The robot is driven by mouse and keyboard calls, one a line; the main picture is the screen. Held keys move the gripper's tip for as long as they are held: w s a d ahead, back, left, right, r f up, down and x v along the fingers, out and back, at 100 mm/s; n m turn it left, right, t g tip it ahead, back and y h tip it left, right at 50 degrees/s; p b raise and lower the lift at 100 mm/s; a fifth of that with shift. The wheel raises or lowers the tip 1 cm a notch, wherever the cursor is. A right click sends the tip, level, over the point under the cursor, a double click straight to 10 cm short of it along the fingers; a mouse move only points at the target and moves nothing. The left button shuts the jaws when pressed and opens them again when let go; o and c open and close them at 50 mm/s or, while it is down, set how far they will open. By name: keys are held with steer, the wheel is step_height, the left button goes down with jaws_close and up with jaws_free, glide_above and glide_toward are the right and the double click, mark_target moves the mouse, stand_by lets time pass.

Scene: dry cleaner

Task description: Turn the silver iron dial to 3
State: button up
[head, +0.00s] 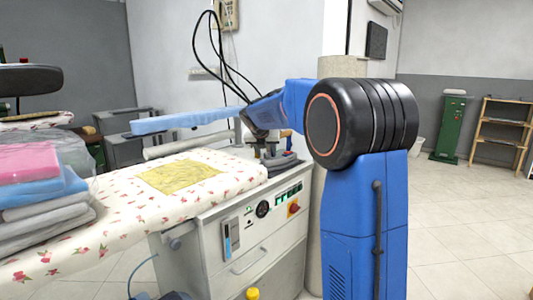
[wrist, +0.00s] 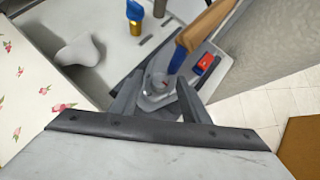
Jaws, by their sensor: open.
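The iron is grey with a brown handle (wrist: 207,28) and shows in the wrist view; its grey dial (wrist: 158,83) sits on top near the front part. In the head view the iron (head: 283,160) stands at the back right end of the ironing table, partly hidden by my arm. My gripper (wrist: 160,92) points down at the dial with its jaws open, one finger on each side of it. I cannot tell whether a finger touches the dial. The dial's numbers and pointer are too small to read. In the head view my gripper (head: 266,143) is just above the iron.
A floral ironing board (head: 120,215) with a yellow cloth (head: 178,176) lies left of the iron. Folded bagged clothes (head: 40,190) are stacked at far left. A red switch (wrist: 205,64) is beside the iron's handle. Black cables (head: 215,50) hang above. Floor is open at right.

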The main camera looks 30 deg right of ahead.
steer(key=shift+w+d+f, duration=0.25)
steer(key=c, duration=1.1)
steer(key=shift+o, duration=0.2)
steer(key=shift+a+m, duration=0.1)
steer(key=shift+m, duration=0.2)
steer(key=m+g+h, duration=0.1)
steer(key=m, duration=0.1)
steer(key=shift+w+a+m+g+h, duration=0.1)
steer(key=shift+w+m+g+h, duration=0.1)
steer(key=shift+m+g+h, duration=0.15)
steer(key=m+g+h, duration=0.1)
steer(key=m+g, duration=0.1)
steer(key=shift+w+m, duration=0.15)
steer(key=shift+m, duration=0.2)
steer(key=m+g, duration=0.1)
steer(key=m, duration=0.1)
steer(key=m+g, duration=0.4)
steer(key=shift+w+h, duration=0.25)
steer(key=shift+m, duration=0.3)
